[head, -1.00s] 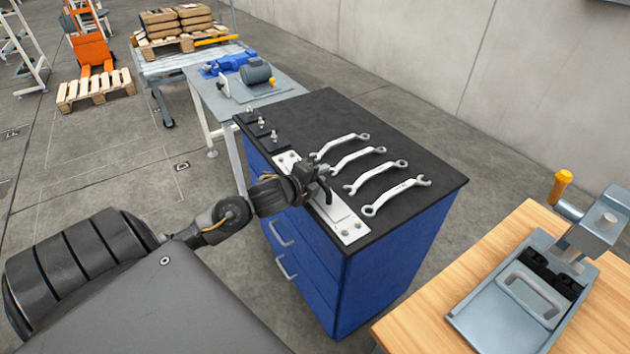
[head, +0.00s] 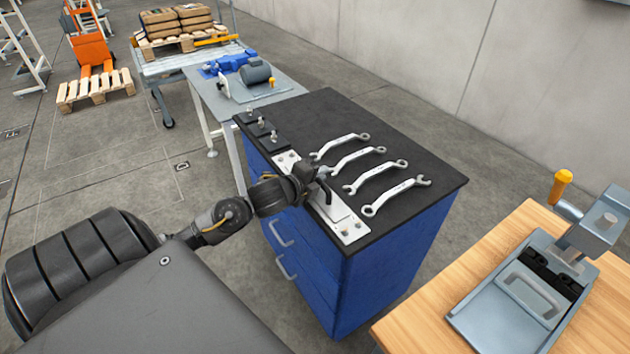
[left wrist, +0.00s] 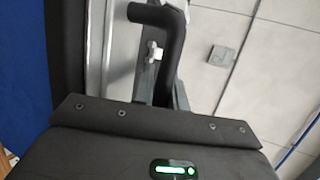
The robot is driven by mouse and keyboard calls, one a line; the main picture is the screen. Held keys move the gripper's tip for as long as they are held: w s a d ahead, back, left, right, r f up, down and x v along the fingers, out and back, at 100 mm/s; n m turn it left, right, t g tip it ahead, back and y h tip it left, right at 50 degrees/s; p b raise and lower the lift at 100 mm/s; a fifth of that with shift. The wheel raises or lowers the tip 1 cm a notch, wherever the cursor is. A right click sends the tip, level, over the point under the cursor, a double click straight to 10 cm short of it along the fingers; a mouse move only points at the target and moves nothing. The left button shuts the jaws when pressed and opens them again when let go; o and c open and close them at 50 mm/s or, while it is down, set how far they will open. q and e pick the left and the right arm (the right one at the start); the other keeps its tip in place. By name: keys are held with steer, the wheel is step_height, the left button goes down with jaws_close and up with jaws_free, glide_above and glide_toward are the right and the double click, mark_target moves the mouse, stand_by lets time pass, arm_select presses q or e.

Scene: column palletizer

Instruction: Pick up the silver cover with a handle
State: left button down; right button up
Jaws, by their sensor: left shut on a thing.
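The silver cover (head: 347,226) is a flat plate along the near left edge of the black-topped blue cabinet, with a black bent handle (head: 327,194). My left gripper (head: 320,176) is at the handle and shut on it; my gripper hides part of the plate. In the left wrist view the black handle (left wrist: 169,55) rises in front of my gripper, beside the silver cover (left wrist: 122,45). The fingertips are mostly hidden there. I cannot tell whether the cover is clear of the cabinet top. My right gripper is not in view.
Several wrenches (head: 350,161) lie on the cabinet top (head: 300,115) just right of the cover. Small dark blocks with silver knobs (head: 262,123) stand at its far left corner. A wooden table (head: 420,325) with a grey vise-like fixture (head: 525,300) is at the right.

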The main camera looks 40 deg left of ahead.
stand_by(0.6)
arm_select(q)
steer(key=shift+r, duration=0.15)
steer(key=shift+w+r, duration=0.1)
steer(key=shift+r, duration=0.45)
step_height(320, 180, up, 2)
steer(key=shift+r+p, duration=0.15)
steer(key=shift+p, duration=0.25)
steer(key=s+d+r+p, duration=0.3)
steer(key=s+r+p, duration=0.6)
steer(key=s+p, duration=0.2)
steer(key=s, duration=0.2)
steer(key=shift+s+d+r+p, duration=0.2)
steer(key=shift+s+d+p, duration=0.05)
steer(key=shift+s+p, duration=0.1)
steer(key=shift+d, duration=0.1)
